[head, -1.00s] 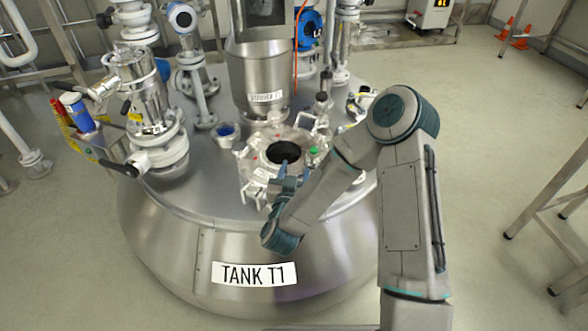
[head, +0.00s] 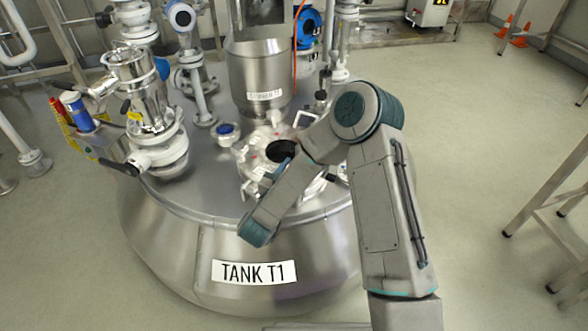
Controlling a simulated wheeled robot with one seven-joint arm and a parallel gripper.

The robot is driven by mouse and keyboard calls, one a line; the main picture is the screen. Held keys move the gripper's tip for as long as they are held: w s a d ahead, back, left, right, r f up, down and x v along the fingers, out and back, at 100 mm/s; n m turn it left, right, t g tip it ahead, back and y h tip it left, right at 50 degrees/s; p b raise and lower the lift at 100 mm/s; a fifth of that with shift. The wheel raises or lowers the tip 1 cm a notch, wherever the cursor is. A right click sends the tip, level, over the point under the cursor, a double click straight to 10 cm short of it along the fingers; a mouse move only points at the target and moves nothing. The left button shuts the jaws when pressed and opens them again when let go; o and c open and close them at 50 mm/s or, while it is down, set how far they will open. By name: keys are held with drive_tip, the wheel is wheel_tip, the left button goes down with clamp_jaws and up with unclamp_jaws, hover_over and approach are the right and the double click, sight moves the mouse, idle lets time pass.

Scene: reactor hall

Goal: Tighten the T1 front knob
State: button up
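Tank T1 (head: 160,222) is a large steel vessel with a "TANK T1" label (head: 254,272) on its front. On its top is a round manway (head: 250,160) with a dark opening (head: 281,150) and clamp fittings around its rim. My arm crosses the front and right of the manway, and its wrist hangs over the tank's front shoulder. My gripper (head: 267,184) is at the manway's front left rim, mostly behind my wrist link. Its fingers cannot be made out. The front knob cannot be made out, and whether the gripper touches it cannot be told.
A steel hopper (head: 252,70) stands behind the manway, with an orange cable (head: 296,45) beside it. A valve assembly (head: 150,115) stands at the left. A small blue-centred fitting (head: 225,130) sits left of the manway. A steel frame (head: 555,170) stands right; the floor between is clear.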

drive_tip(key=o, duration=1)
drive_tip(key=shift+r, duration=0.1)
drive_tip(key=p+v, duration=0.1)
drive_tip(key=v, duration=1.2)
drive_tip(key=shift+s+a+p, duration=0.2)
drive_tip(key=shift+s+p, duration=0.1)
drive_tip(key=shift+s, duration=0.05)
drive_tip(key=w+d+r+n+g+y+p, duration=0.15)
drive_tip(key=w+r+y+p, duration=0.35)
drive_tip(key=r+p, duration=0.5)
drive_tip(key=w+r+n+g+y+p, duration=0.1)
drive_tip(key=w+r+g+y+p, duration=0.35)
drive_tip(key=r, duration=0.95)
drive_tip(key=s+d+r+n+g+h+p, duration=0.2)
drive_tip(key=s+d+r+g+p, duration=0.5)
drive_tip(key=s+d+r+p, duration=0.9)
drive_tip(key=s+d+r, duration=0.3)
drive_tip(key=s+r, duration=0.2)
drive_tip(key=r, duration=0.1)
drive_tip(key=shift+d, duration=0.25)
